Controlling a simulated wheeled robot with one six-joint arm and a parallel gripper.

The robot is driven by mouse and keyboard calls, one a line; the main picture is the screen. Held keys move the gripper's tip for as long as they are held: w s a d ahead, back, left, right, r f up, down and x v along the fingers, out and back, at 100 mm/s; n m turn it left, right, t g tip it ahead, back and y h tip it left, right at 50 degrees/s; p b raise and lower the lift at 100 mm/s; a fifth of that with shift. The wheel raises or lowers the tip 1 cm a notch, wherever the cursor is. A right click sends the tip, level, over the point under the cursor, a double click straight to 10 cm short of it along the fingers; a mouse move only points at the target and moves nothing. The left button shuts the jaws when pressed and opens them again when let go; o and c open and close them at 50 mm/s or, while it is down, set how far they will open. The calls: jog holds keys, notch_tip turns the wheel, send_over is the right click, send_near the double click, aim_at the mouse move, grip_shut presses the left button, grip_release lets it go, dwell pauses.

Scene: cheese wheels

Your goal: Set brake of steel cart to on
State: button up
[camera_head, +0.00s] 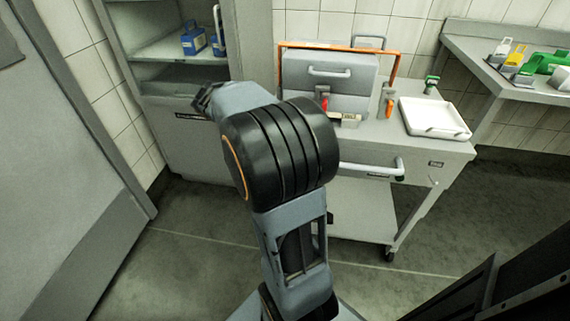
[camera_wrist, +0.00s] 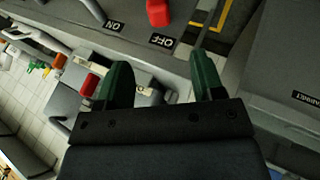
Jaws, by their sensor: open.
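The steel cart (camera_head: 408,182) stands right of centre in the head view, with a bar handle (camera_head: 370,170) on its front. In the wrist view, a red knob (camera_wrist: 159,12) on the cart (camera_wrist: 65,12) is at the top, beside the OFF label (camera_wrist: 161,41). The ON label (camera_wrist: 113,25) is to its left. In the head view my arm hides this part. My gripper (camera_wrist: 165,64) is open and empty, its dark green fingers apart from and below the red knob in the wrist view.
A grey box (camera_head: 328,85) with a red lever and an orange frame (camera_head: 337,46) stands on the cart, beside a white tray (camera_head: 435,117). An open cabinet (camera_head: 165,50) is at the left. A side counter (camera_head: 475,62) is at the right. Floor in front is clear.

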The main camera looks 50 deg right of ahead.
jog(key=b+x, duration=0.3)
jog(key=x, duration=1)
jog(key=shift+s+d+f, duration=0.1)
grip_shut()
